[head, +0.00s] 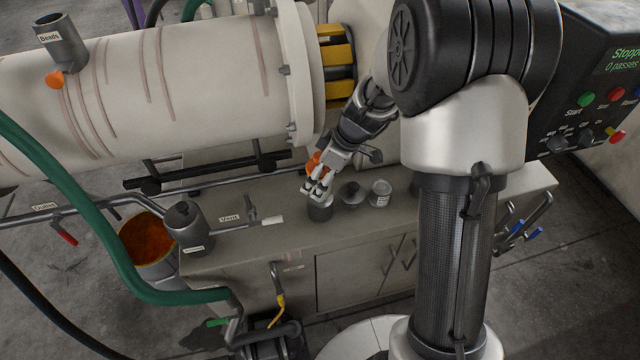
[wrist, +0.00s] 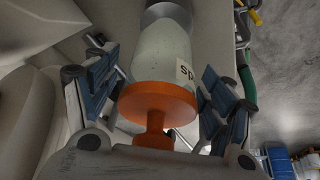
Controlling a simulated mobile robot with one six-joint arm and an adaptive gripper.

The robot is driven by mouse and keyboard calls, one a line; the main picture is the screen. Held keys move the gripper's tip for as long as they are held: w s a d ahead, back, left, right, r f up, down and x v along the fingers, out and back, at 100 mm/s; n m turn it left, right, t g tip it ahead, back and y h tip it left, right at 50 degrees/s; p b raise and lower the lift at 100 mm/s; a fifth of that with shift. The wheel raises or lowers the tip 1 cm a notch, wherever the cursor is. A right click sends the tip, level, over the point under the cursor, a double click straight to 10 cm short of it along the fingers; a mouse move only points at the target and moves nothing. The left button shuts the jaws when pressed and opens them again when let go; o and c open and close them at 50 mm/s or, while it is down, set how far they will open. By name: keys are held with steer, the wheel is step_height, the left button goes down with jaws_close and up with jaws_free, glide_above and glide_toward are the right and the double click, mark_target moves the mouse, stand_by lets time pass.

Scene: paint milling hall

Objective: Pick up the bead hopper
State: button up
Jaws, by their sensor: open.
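The bead hopper (wrist: 163,62) fills the middle of the wrist view. It is a pale cylinder with an orange knobbed cap (wrist: 158,100) nearest the camera, a partly cut-off label and a grey far end. In the head view the hopper's grey lower part (head: 320,213) stands on the bench (head: 265,255), mostly hidden by my gripper (head: 318,190). A bit of its orange cap shows between the gripper parts. In the wrist view my gripper (wrist: 160,105) is open, with one finger on each side of the hopper; light gaps show beside it.
A dark knobbed piece (head: 351,193) and a small labelled jar (head: 381,191) stand close to the right of the hopper. A dark canister (head: 186,226) stands at the bench's left end. The mill drum (head: 190,80) is behind. A green hose (head: 88,215) crosses the left side.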

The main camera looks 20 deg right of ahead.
steer(key=shift+c, duration=0.6)
jaws_close()
stand_by(0.3)
